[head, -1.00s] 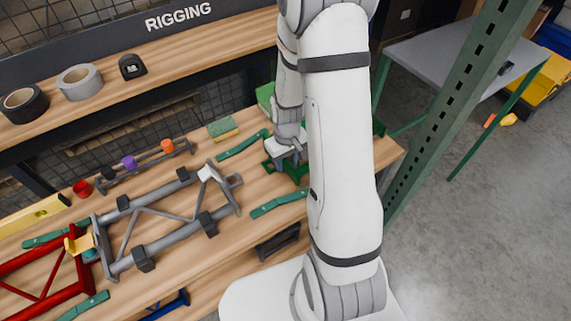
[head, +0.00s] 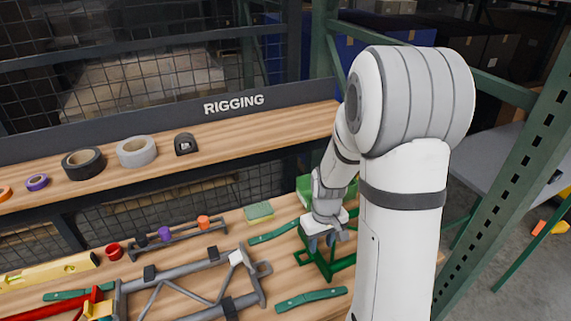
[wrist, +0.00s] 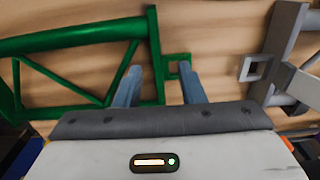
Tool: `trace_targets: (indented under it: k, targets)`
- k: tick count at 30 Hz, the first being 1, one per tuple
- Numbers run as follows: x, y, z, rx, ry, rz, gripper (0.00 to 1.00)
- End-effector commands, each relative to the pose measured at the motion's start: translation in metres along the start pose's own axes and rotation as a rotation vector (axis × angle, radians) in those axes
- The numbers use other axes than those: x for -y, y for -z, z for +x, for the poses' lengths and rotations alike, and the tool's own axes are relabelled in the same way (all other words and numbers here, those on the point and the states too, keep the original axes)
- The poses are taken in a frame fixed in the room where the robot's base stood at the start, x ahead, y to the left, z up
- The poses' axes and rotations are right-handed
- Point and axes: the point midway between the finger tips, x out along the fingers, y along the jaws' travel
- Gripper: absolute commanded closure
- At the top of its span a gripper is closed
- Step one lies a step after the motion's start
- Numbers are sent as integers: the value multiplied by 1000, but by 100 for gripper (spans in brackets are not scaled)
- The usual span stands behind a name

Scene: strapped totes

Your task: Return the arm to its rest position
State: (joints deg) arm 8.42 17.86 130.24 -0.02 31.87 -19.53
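My gripper (head: 321,242) hangs over the bench at the green frame (head: 345,263), partly hidden behind my own white arm in the head view. In the wrist view my gripper (wrist: 161,76) has its two blue-grey fingers apart. Part of the green frame (wrist: 155,60) and its small square tab show behind and between the fingers. Nothing is visibly clamped. I cannot tell whether the fingers touch the frame.
A red frame (head: 60,309) is at lower left. The shelf (head: 240,118) holds tape rolls. A green post (head: 500,220) stands to the right.

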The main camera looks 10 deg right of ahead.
Motion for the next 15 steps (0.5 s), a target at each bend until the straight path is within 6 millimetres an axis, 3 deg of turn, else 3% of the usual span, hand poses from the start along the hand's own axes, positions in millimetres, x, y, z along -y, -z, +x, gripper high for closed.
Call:
trace_targets:
  k: [5,11,15]
  targets:
    - [3,-2,-12,-14,-5,6,64]
    - [22,-19,-69,-76,-22,46,64]
    - [38,-42,-111,-127,-30,84,64]
